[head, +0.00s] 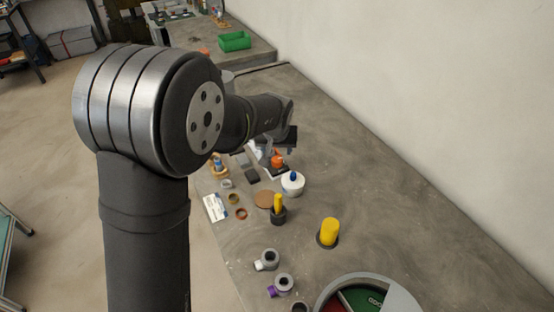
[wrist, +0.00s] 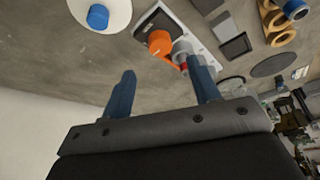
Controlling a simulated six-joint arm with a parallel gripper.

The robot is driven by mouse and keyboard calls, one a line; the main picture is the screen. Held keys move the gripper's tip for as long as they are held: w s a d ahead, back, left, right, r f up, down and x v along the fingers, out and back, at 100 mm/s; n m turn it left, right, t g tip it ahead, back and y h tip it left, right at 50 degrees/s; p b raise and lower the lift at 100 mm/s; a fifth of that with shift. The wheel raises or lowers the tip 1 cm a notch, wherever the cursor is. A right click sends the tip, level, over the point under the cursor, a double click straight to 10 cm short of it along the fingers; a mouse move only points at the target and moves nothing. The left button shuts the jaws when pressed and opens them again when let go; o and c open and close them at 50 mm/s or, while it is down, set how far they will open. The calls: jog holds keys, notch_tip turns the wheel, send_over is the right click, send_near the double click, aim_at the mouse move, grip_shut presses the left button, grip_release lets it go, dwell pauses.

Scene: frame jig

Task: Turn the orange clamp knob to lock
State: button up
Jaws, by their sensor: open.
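The orange clamp knob (wrist: 160,43) shows in the wrist view at the upper middle, on a dark base beside a light plate with a silver and red part (wrist: 183,50). In the head view the orange knob (head: 277,161) sits on the bench just below my gripper (head: 268,152), which is partly hidden by my own arm. In the wrist view my gripper (wrist: 163,88) has its two blue fingers wide apart with nothing between them. The knob lies beyond the fingertips, apart from them. Which way the knob is turned is hard to tell.
A white round piece with a blue knob (head: 292,183) stands close to the clamp. A yellow peg in a dark holder (head: 278,208), a larger yellow cylinder (head: 329,232) and a round tray (head: 328,302) stand nearer. The bench's right side along the wall is mostly clear.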

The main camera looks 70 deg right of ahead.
aim_at(277, 160)
jog(key=x, duration=0.8)
jog(key=shift+d+f, duration=0.1)
jog(key=shift+f, duration=0.15)
jog(key=shift+c, duration=0.5)
jog(key=c, duration=0.9)
